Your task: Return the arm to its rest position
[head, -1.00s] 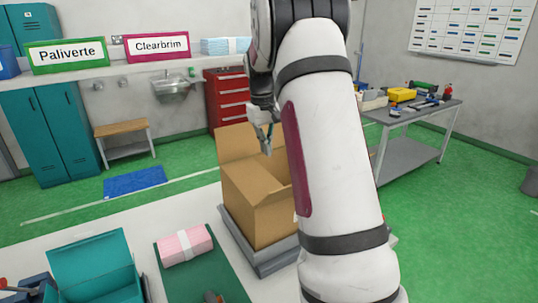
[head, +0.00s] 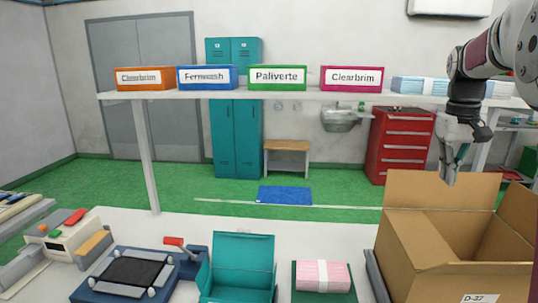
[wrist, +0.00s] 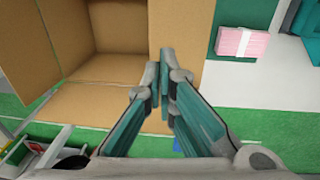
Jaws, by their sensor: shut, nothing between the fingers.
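My gripper (head: 452,172) hangs at the right of the head view, just behind the raised back flap of an open cardboard box (head: 425,262). Its fingers are shut with nothing between them. In the wrist view the closed fingertips (wrist: 164,68) point over the edge of the box (wrist: 105,45), and the box's inside shows at upper left. Part of my arm shows at the upper right of the head view.
A pink banded bundle (head: 322,275) lies on a green mat beside an open teal box (head: 240,265). A dark blue fixture (head: 135,275) sits further left. Four labelled bins line a shelf (head: 300,95) behind the table. A red drawer cabinet (head: 400,145) stands behind the box.

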